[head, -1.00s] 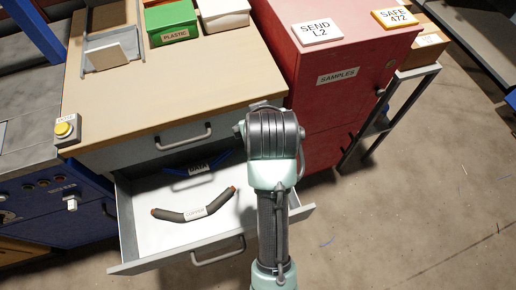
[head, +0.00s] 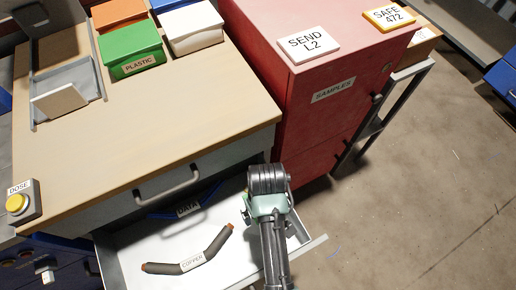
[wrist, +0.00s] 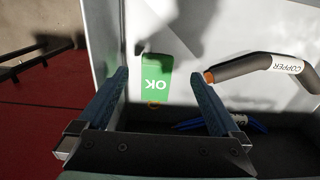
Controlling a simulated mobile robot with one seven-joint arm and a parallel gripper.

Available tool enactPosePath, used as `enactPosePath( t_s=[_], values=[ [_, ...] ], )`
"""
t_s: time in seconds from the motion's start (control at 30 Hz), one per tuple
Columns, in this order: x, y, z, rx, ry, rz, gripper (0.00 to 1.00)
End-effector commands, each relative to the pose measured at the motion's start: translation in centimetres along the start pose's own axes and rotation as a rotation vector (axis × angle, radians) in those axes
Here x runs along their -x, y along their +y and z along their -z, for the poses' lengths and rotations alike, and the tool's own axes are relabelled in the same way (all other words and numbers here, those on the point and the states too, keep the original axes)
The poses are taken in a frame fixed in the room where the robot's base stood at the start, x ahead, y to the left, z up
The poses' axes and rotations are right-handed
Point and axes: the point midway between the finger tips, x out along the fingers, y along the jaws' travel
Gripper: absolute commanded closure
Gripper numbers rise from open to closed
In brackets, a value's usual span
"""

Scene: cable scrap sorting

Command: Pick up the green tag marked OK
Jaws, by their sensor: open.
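The green tag marked OK (wrist: 156,76) lies flat on the white drawer bottom near the drawer's side wall, in the wrist view. It has a small yellow ring (wrist: 153,104) at its lower end. My gripper (wrist: 121,82) is open and empty, its two blue fingers on either side of the tag in the picture. I cannot tell how far above it they are. In the head view the tag is hidden behind my arm, which reaches down into the open drawer (head: 125,262).
A grey cable piece labelled COPPER (head: 190,262) lies in the drawer, also in the wrist view (wrist: 262,64). A blue cable labelled DATA (head: 188,209) lies towards the drawer's back. The red SAMPLES cabinet (head: 310,130) stands right of the wooden bench (head: 150,120). The yellow DOSE button (head: 17,203) is at the bench's left.

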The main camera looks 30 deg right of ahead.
Motion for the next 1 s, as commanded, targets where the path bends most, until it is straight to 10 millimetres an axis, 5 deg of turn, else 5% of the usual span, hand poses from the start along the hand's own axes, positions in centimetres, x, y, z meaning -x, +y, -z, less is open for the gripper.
enactPosePath(
  t_s=[0.27,0.53,0.8,1.0],
  values=[
    [-1.9,0.1,-0.1,0.000,0.000,0.000,0.00],
    [-5.8,0.3,-0.4,0.001,-0.001,0.000,0.00],
    [-6.1,0.3,-0.4,0.001,0.002,-0.001,0.00],
    [-6.0,0.3,-0.4,0.000,0.002,-0.001,0.36]
  ],
)
